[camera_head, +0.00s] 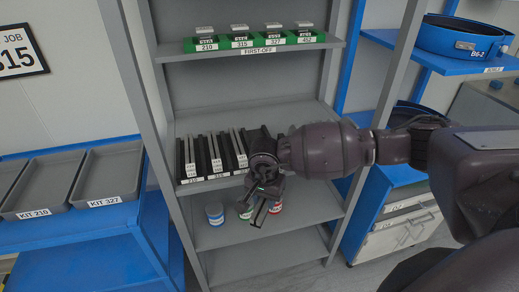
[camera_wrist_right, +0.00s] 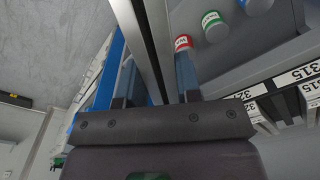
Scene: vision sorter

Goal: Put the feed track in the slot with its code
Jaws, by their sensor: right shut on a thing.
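My right gripper (camera_head: 258,203) reaches in front of the grey rack, at the front edge of its middle shelf. Several black and light-grey tracks (camera_head: 217,153) stand in a row of slots on that shelf, left of the gripper. Slot labels (camera_head: 216,176) on the shelf edge read 210, 315 and seemingly 327; a 315 label also shows in the right wrist view (camera_wrist_right: 298,74). My gripper and forearm hide the row's right end. My left gripper is out of view.
Blue-, green- and red-banded cups stand on the shelf below, the blue one (camera_head: 215,214) at left. A green First-Off holder (camera_head: 258,43) is on the upper shelf. Grey kit trays (camera_head: 108,174) lie on the blue bench at left. Rack posts (camera_head: 141,80) flank the shelves.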

